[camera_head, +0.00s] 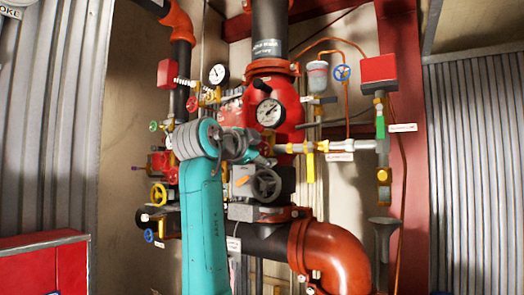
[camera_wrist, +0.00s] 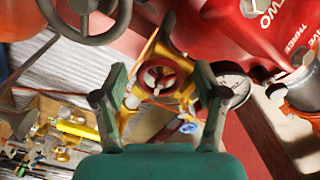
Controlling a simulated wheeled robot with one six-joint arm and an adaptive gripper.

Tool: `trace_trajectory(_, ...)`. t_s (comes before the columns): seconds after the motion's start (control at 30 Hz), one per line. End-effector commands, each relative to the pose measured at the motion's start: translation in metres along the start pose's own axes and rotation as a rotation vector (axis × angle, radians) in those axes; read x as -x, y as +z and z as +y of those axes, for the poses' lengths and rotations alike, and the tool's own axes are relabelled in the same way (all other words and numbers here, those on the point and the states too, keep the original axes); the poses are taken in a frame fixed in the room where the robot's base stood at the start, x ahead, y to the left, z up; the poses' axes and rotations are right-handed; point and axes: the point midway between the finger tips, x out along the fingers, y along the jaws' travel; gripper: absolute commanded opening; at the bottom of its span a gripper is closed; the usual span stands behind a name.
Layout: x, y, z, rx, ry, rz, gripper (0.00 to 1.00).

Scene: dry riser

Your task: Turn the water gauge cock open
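A small red handwheel (camera_wrist: 160,77) on a yellow brass valve body shows in the wrist view, probably the water gauge cock; no label on it is readable. My gripper (camera_wrist: 160,92) is open, its two fingers apart on either side of the wheel in the picture. I cannot tell how near they are in depth, and no grip on it shows. A round white gauge (camera_wrist: 232,84) is partly hidden behind the right finger. In the head view my gripper (camera_head: 248,147) is at the red valve body, below the large gauge (camera_head: 269,112); its fingertips are hard to make out.
A grey handwheel (camera_head: 266,184) is just below my gripper. A yellow-handled pipe branch (camera_head: 310,162) runs to the right. An orange pipe elbow (camera_head: 335,258) is below.

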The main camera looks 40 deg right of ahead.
Motion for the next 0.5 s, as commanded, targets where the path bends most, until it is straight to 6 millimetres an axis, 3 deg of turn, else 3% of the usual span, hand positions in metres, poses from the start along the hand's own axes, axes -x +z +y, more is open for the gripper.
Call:
trace_trajectory(0.03,0.0002,-0.0001,0.0,0.0,0.0,0.0,0.62)
trace_trajectory(0.23,0.0003,-0.0001,0.0,0.0,0.0,0.0,0.12)
trace_trajectory(0.5,0.0002,0.0,0.0001,0.015,0.0,0.0,0.11)
